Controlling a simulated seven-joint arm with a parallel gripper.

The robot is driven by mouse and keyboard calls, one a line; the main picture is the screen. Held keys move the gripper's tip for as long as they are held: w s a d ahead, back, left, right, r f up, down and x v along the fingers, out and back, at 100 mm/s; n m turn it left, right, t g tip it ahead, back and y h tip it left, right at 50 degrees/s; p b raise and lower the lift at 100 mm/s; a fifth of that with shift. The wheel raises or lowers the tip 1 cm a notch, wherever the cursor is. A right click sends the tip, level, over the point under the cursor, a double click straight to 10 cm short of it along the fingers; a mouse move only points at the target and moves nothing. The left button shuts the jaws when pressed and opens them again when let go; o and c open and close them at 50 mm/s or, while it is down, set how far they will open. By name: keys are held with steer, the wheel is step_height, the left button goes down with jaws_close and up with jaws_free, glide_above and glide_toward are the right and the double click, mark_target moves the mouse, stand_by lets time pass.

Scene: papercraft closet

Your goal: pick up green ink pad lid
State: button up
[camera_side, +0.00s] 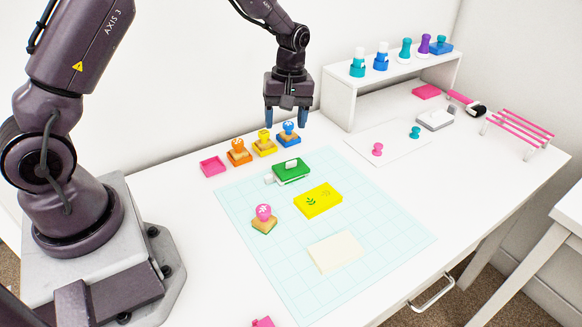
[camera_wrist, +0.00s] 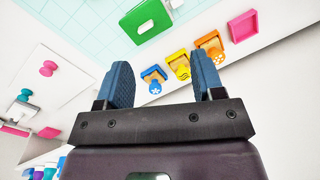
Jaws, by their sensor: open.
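The green ink pad lid (camera_side: 291,169) is a flat green piece with a pale handle on top. It sits on the light blue grid mat, at the mat's back edge, in the side view. In the wrist view the green lid (camera_wrist: 146,20) is at the top, with its pale handle toward the viewer. Whether a pad lies under it I cannot tell. My gripper (camera_side: 286,116) hangs above the table behind the lid, pointing down, with blue fingers. In the wrist view its fingers (camera_wrist: 166,85) are spread apart with nothing between them.
Blue (camera_side: 289,134), yellow (camera_side: 264,143) and orange (camera_side: 239,152) stamps stand in a row behind the mat, beside a pink tray (camera_side: 213,166). A yellow block (camera_side: 318,200) and a pink-handled stamp (camera_side: 264,218) are on the mat. A white shelf (camera_side: 345,95) stands right of my gripper.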

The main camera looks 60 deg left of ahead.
mark_target(292, 161)
steer(key=f+n, duration=0.1)
steer(key=f, duration=0.3)
steer(key=w+f+n, duration=0.1)
steer(key=f, duration=0.3)
steer(key=f+n, duration=0.2)
steer(key=f, duration=0.2)
steer(key=shift+w+a+f+t, duration=0.1)
steer(key=shift+w+f+t, duration=0.1)
steer(key=shift+w+t, duration=0.15)
steer(key=c, duration=1.1)
steer(key=shift+o, duration=0.2)
steer(key=shift+r, duration=0.1)
